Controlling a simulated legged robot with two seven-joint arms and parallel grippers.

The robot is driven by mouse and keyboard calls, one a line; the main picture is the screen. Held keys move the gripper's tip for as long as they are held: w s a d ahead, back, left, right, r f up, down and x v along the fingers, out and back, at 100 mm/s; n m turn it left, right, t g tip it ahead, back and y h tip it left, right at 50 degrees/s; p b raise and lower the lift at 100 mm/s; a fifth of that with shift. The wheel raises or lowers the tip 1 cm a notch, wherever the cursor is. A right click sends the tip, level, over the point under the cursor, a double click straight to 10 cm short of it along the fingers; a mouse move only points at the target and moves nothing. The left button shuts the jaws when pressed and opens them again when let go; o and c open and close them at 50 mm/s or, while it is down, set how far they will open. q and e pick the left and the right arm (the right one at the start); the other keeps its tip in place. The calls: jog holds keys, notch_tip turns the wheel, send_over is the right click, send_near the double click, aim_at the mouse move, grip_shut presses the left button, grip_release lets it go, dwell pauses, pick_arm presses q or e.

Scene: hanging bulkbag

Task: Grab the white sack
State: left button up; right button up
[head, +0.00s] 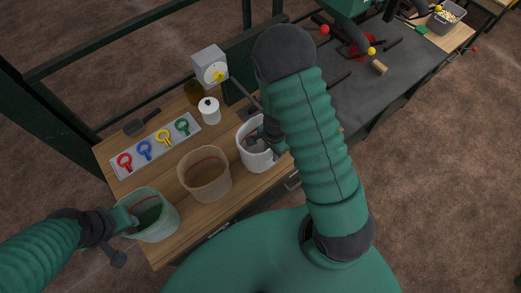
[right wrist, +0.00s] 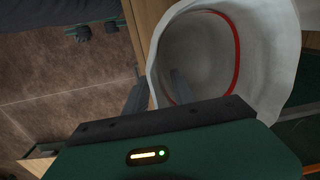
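The white sack (head: 254,158) stands upright and open-topped on the wooden table, right of the tan sack. It also fills the upper right of the right wrist view (right wrist: 207,52), with a red line around its inside. My right gripper (right wrist: 158,90) is at the sack's near rim. Its fingers are apart, one outside the wall and one inside the mouth, with the rim between them. In the head view my right arm hides much of this gripper. My left gripper (head: 130,222) is at the rim of the green sack; its fingers are too small to judge.
The tan sack (head: 204,176) and green sack (head: 152,216) stand in line to the left. A dark bench (head: 375,88) extends right.

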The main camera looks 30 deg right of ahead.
jog(key=shift+w+d+f, duration=0.2)
jog(key=shift+w+d, duration=0.05)
jog(key=shift+w, duration=0.05)
jog(key=c, duration=0.6)
jog(key=shift+s+a+r, duration=0.1)
grip_shut()
jog(key=shift+a+r, duration=0.1)
jog(key=shift+a, duration=0.05)
